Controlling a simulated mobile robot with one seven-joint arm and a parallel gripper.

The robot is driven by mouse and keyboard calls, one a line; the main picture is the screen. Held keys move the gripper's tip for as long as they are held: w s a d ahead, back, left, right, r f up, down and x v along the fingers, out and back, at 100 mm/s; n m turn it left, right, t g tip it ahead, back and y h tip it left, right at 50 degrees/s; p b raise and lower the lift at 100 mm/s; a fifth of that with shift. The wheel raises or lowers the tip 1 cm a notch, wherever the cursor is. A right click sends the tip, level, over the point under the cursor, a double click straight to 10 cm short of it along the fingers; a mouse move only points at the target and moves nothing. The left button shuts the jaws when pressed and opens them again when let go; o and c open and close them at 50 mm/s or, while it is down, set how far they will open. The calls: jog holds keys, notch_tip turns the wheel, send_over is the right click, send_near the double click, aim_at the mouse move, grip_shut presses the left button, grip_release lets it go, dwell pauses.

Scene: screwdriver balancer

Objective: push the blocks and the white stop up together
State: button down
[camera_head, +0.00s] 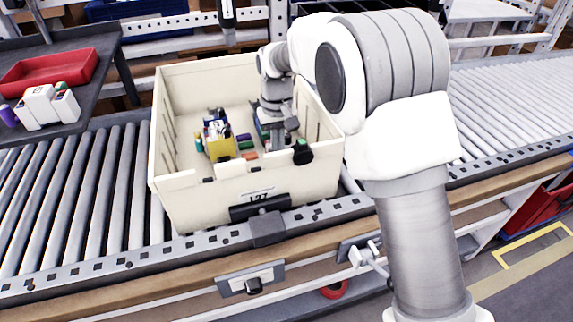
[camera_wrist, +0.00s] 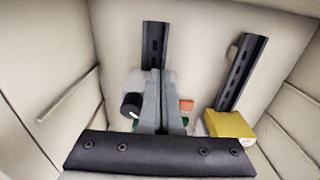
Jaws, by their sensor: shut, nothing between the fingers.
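My gripper (camera_head: 277,138) reaches down into the cream crate (camera_head: 178,182). In the wrist view its fingers (camera_wrist: 160,105) are together with nothing held. A yellow block (camera_head: 221,149) stands left of my gripper in the head view; it also shows in the wrist view (camera_wrist: 228,124), to the right of the fingers. A small orange block (camera_head: 250,155) and a green block (camera_head: 246,143) lie between the yellow block and my gripper. The orange block appears just right of the fingers in the wrist view (camera_wrist: 186,105). I cannot make out the white stop with certainty; contact is unclear.
The crate's high walls surround my gripper closely. A black knob-like part (camera_wrist: 132,105) and two dark slotted rails (camera_wrist: 154,42) (camera_wrist: 242,72) show inside. The crate sits on a roller conveyor (camera_head: 95,190). A red tray (camera_head: 48,72) stands on a side table at left.

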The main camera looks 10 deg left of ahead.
jog(key=shift+w+a+p, duration=0.6)
jog(key=shift+w+p, duration=0.3)
jog(key=shift+p, duration=0.9)
dwell(2.9)
jog(key=shift+s+d, duration=0.25)
jog(key=shift+s, duration=0.05)
dwell(0.8)
jog(key=shift+r, duration=0.15)
jog(key=shift+r+p, duration=0.85)
jog(key=shift+r, duration=0.05)
notch_tip(320, 180, up, 12)
jog(key=p, duration=0.8)
jog(key=shift+s+d+f, duration=0.2)
jog(key=shift+s, duration=0.15)
